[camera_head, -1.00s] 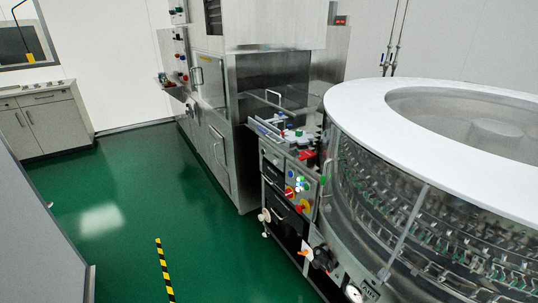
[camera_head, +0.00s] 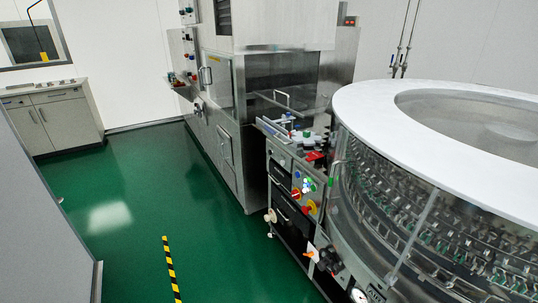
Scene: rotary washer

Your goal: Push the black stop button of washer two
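A large round washer (camera_head: 445,220) with a white ring top and clear sides full of metal clips stands at the right. A control panel (camera_head: 304,184) with small green, white, blue, red and yellow knobs or buttons is on the cabinet at its left side. A black stop button cannot be made out at this size. A tall steel machine (camera_head: 225,130) stands behind, with more coloured buttons (camera_head: 187,37) on its far left side. I cannot tell which machine is washer two. Neither of my grippers shows.
Open green floor (camera_head: 130,230) lies at the left and middle, with a yellow and black striped strip (camera_head: 171,270) on it. A grey cabinet (camera_head: 55,118) stands against the back left wall. A grey panel (camera_head: 40,220) borders the left edge.

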